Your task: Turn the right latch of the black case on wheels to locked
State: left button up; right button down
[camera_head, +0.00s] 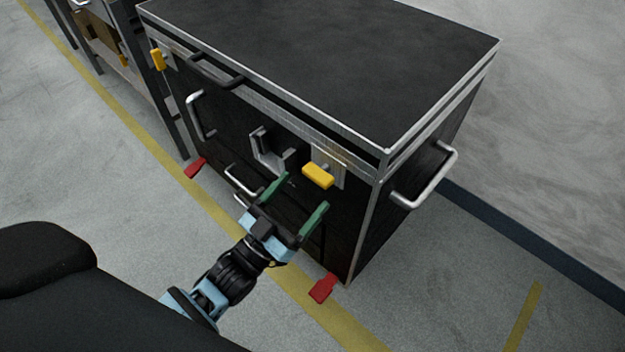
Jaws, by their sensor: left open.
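The black case (345,75) with metal edges stands on the floor, its lid down. The right latch (318,175) is a yellow handle on a metal plate near the front face's right edge. It lies nearly sideways, tilted slightly down to the right. The left latch (157,59) is a yellow handle at the far left and points up and down. My left gripper (301,197) is open, with its green fingers on either side just below the right latch. The fingers look empty; I cannot tell whether they touch the case. My right gripper is not in view.
A silver handle (428,179) sticks out of the case's right side. Red pedals (323,288) stick out low at the front. A grey bracket (268,152) sits mid-front. A metal rack stands at the upper left. Floor is clear at the right.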

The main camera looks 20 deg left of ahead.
aim_at(313, 181)
pick_arm(q)
jog(key=shift+x, duration=2.1)
jog(key=c, duration=1)
